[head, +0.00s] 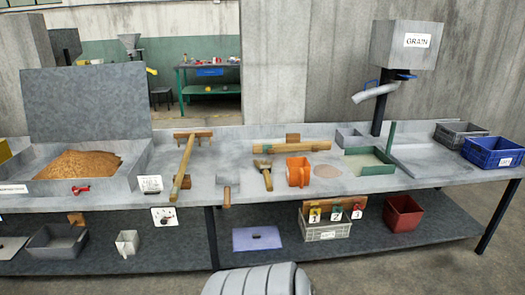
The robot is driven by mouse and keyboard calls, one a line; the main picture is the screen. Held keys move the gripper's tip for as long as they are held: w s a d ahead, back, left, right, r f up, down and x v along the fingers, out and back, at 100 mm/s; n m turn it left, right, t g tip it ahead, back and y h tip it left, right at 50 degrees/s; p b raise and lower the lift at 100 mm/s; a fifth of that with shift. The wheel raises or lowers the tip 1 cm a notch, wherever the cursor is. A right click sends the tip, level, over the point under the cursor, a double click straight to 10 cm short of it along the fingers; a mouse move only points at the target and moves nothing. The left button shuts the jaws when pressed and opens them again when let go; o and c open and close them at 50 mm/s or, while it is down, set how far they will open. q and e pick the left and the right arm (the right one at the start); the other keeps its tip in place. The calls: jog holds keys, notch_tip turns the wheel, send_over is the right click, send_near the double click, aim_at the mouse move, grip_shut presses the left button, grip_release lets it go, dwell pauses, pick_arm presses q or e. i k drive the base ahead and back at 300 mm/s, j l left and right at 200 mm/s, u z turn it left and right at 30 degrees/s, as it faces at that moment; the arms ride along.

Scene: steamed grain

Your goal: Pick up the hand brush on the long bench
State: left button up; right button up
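The hand brush (264,174) appears to be the small wooden-handled tool lying on the grey long bench (330,186), near the middle of the head view. Its wider end points to the back and its handle end to the front. It lies just left of an orange jug (298,172) and right of a small grey scoop-like tool (227,190). Its details are too small to make out. Neither of my grippers is in view.
A long wooden rake (183,172) lies left of the brush. A wooden roller-like bar (291,147) lies behind it. A grain bin (78,168) stands at left; green-edged tray (370,163) and blue crate (492,152) at right. A lower shelf (185,239) holds containers.

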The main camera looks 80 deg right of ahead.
aim_at(264, 170)
jog(key=z, duration=3.6)
